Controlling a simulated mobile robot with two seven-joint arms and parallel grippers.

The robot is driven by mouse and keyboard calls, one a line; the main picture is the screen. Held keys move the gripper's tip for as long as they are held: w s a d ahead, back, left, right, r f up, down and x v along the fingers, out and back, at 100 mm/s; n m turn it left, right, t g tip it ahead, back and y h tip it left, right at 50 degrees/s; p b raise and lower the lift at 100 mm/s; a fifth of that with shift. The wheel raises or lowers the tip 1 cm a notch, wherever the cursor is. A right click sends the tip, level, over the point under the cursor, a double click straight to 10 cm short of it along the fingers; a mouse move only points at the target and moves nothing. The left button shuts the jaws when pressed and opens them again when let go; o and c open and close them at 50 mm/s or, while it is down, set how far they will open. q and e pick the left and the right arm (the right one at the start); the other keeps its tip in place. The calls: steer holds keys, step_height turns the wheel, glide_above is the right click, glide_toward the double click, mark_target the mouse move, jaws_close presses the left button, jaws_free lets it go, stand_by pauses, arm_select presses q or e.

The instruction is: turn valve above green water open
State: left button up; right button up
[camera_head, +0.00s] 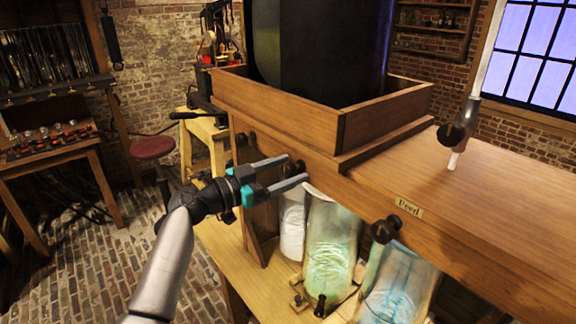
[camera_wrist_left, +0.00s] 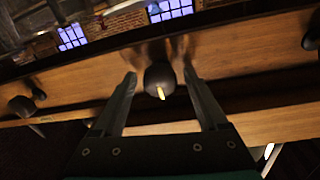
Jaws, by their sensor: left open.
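The green water is in a glass jar (camera_head: 332,245) under the wooden bench in the head view. A dark round valve knob (camera_head: 297,166) is on the bench's front board, up and left of that jar. My left gripper (camera_head: 298,168) is open, with its two fingers on either side of this knob. In the left wrist view the knob (camera_wrist_left: 160,76) sits between the fingertips, with a pale pointer on its front. A gap shows on both sides, so the fingers do not appear to press on it. My right gripper is not in view.
Another valve knob (camera_head: 385,229) is to the right, near the "Feed" label (camera_head: 409,207), above a bluish jar (camera_head: 398,285). A white jar (camera_head: 291,225) stands left of the green one. A wooden tray (camera_head: 385,115) with a large dark vessel (camera_head: 320,50) is on top.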

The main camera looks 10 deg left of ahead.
arm_select(q)
steer(key=shift+w+d, duration=0.15)
jaws_close()
stand_by(0.6)
